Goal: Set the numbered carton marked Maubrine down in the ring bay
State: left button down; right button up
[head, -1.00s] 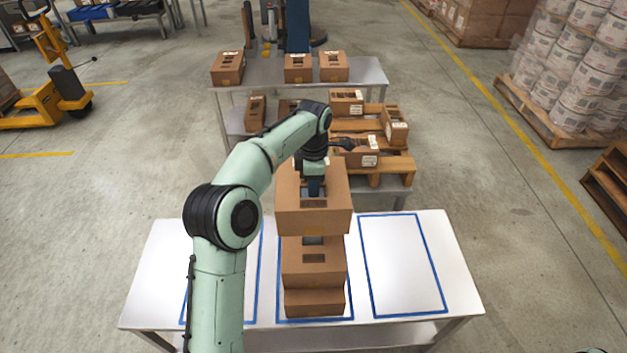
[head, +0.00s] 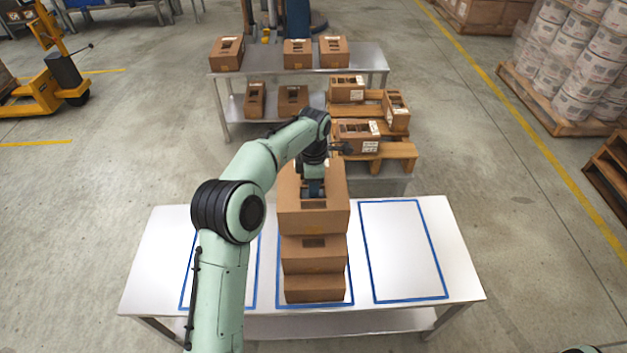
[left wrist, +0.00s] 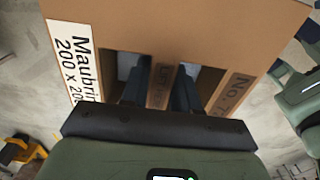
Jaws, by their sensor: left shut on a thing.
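My left gripper (head: 313,188) is shut on the brown carton marked Maubrine (head: 312,218), its fingers in the two openings of the carton's top. In the left wrist view the fingers (left wrist: 161,88) sit in these openings, and the carton (left wrist: 200,28) shows a white label reading "Maubrin" and a partly hidden "No." mark. The carton is over a stack of two brown cartons, the upper (head: 312,256) and the lower (head: 314,289), in the middle blue-outlined bay (head: 351,290). Whether it touches the stack I cannot tell. My right gripper is out of view.
The white table (head: 455,275) also has an empty right bay (head: 403,250) and a left bay (head: 187,285) partly behind my arm. No bay sign is readable. Behind are a pallet (head: 398,150) with cartons and a grey shelf table (head: 365,63) with more cartons.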

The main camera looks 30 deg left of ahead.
pick_arm(q)
jog(key=shift+f+b, duration=0.4)
jog(key=shift+f, duration=1.2)
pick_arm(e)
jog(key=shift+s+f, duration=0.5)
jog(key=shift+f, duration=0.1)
pick_arm(q)
jog(key=shift+f, duration=0.25)
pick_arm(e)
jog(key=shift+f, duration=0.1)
pick_arm(q)
jog(key=c, duration=0.8)
grip_release()
jog(key=shift+o, duration=0.2)
notch_tip(320, 180, up, 14)
jog(key=shift+f+p, duration=0.25)
jog(key=shift+p, duration=1)
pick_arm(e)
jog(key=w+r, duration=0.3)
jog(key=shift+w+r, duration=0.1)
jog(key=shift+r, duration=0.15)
